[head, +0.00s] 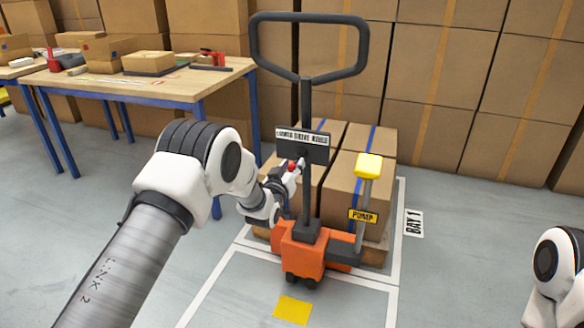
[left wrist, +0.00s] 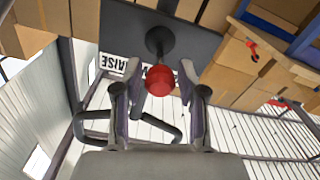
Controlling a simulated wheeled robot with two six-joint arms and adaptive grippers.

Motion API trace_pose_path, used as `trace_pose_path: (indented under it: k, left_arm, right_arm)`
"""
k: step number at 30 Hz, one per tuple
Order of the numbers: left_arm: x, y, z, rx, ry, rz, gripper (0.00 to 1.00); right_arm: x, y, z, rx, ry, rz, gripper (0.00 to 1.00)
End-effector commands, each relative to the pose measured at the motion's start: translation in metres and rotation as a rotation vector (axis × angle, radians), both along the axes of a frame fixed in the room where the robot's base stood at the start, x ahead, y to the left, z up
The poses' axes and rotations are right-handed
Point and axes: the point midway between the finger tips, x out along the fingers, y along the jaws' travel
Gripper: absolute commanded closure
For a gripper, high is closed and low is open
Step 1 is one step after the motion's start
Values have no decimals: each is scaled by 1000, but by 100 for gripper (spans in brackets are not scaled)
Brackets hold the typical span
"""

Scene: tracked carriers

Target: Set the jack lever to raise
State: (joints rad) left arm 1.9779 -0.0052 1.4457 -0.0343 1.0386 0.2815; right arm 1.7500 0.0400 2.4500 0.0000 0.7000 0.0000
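The orange pallet jack (head: 300,250) stands upright with its dark loop handle (head: 308,75) above. A dark label plate (head: 302,145) is on the handle post; part of its lettering, "RAISE", shows upside down in the left wrist view (left wrist: 122,66). The jack lever's red knob (head: 292,166) sits just below the plate. In the left wrist view the red knob (left wrist: 160,80) is between my left gripper's two fingers (left wrist: 160,88), with a small gap on each side. The left gripper is open. My right gripper is out of view.
A pump lever with a yellow grip (head: 368,166) rises at the jack's right. Boxes (head: 352,185) sit on a pallet behind the jack. A wooden table (head: 150,88) with cartons and tools stands back left. Stacked cartons (head: 450,90) line the back. Floor at front is clear.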

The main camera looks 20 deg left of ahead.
Motion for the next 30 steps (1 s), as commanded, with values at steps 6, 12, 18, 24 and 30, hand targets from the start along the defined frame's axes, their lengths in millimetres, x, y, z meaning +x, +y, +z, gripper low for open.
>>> trace_pose_path:
  k: [6, 12, 18, 24, 30]
  left_arm:
    - [0, 0, 0, 0, -1, 0, 100]
    - [0, -1, 0, 0, -1, -1, 100]
    - [0, -4, 0, 1, -1, -2, 100]
    - [0, -7, 0, 1, -1, -3, 100]
    - [0, -14, 0, 3, 0, -6, 100]
  right_arm:
    - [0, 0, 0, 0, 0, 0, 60]
    - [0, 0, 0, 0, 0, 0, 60]
    - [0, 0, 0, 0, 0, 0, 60]
    - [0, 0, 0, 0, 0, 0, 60]
    - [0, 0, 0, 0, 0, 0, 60]
